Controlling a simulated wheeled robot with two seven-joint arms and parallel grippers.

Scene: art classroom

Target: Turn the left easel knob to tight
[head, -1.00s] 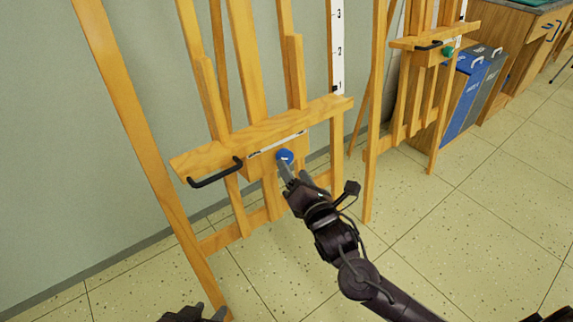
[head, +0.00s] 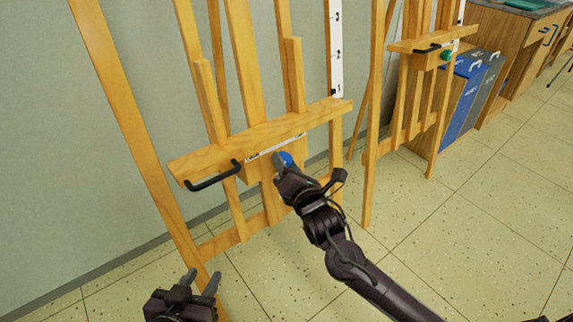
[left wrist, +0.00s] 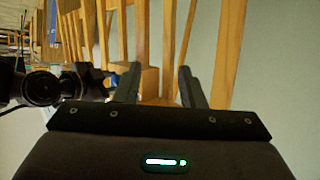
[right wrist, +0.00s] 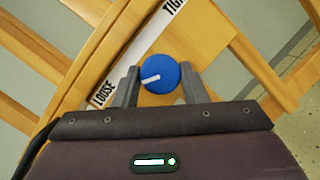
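The left easel's blue knob (head: 286,159) sits below its tray ledge (head: 262,131). In the right wrist view the knob (right wrist: 160,73) shows a white mark pointing lower left, toward the LOOSE end of the white label strip (right wrist: 137,52); the TIGHT end is upper right. My right gripper (head: 284,160) is at the knob, with one finger on each side of it, close to its edges. The fingers look as wide apart as those of my open left gripper; contact is unclear. My left gripper (head: 202,279) is open and empty, low in front of the easel's left leg.
A black handle (head: 213,177) sticks out from the ledge's left end. A second easel (head: 405,95) with a green knob (head: 446,55) stands to the right, by blue and grey bins (head: 467,90). The floor at right is clear.

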